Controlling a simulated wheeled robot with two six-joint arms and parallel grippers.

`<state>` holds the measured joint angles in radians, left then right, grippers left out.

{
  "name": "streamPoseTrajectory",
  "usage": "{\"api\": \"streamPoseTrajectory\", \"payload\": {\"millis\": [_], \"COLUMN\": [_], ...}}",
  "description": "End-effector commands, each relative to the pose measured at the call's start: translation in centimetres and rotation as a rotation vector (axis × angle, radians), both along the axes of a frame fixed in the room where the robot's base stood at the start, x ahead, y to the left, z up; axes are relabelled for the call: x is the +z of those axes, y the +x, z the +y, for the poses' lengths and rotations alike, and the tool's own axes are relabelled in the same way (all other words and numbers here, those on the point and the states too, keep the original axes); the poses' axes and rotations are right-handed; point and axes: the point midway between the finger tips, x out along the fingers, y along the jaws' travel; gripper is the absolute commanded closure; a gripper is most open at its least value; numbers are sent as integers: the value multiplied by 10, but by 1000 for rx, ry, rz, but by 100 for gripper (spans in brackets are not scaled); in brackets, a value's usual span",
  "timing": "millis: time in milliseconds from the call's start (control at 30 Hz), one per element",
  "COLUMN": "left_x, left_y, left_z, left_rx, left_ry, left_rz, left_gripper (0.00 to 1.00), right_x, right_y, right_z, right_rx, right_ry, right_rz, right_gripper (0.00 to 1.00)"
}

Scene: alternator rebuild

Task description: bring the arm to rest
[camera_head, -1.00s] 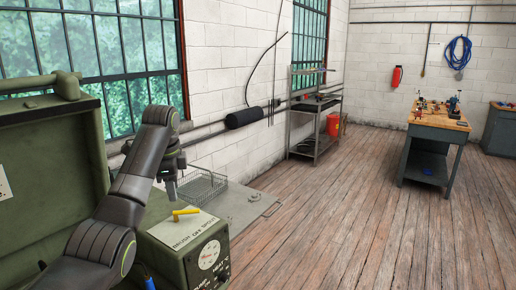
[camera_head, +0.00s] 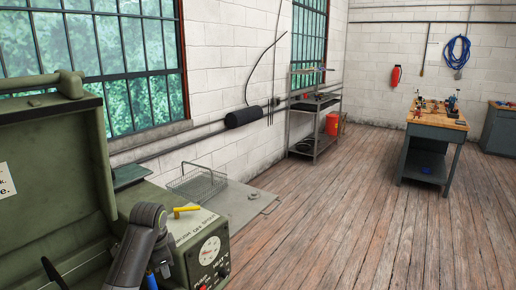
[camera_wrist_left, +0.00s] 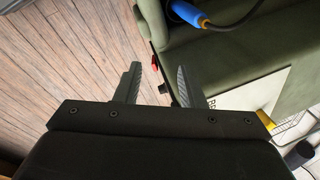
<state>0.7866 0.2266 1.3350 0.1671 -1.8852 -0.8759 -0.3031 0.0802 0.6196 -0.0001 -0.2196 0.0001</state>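My left arm (camera_head: 150,214) is folded low at the bottom left of the head view, bent in front of the green machine. Its gripper's fingertips are not clear there. In the left wrist view my left gripper (camera_wrist_left: 157,75) has its two dark fingers apart with nothing between them. The fingers point toward the wooden floor and the green machine's side. My right gripper is in neither view.
The green machine (camera_head: 50,205) has a yellow lever (camera_head: 185,210) and a dial (camera_head: 209,251). A wire basket (camera_head: 197,186) stands on a grey plate behind. A shelf rack (camera_head: 313,125) and workbench (camera_head: 436,150) stand farther off. The wooden floor (camera_head: 330,220) is clear.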

Motion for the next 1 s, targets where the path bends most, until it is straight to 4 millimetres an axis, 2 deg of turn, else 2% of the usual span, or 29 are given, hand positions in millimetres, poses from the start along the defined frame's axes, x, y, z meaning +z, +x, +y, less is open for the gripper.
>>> {"api": "streamPoseTrajectory", "payload": {"millis": [33,200,333,500,667,800,1000], "left_x": [-22,-78,-111,-141,-154,-153,-143], "left_y": [-16,-71,-119,-187,-255,-310,-364], "left_z": [4,14,21,28,34,38,41], "left_rx": [39,185,301,454,605,732,860], "left_ry": [-8,-40,-66,-100,-130,-154,-176], "left_rz": [-2,-27,-48,-76,-105,-133,-166], "left_gripper": [64,64,64,64,64,64,64], "right_x": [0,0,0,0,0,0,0], "right_y": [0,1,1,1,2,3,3], "right_z": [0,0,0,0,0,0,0], "right_rx": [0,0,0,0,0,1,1], "right_ry": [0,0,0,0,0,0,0], "right_rz": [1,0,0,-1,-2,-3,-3], "right_gripper": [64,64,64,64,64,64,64]}}
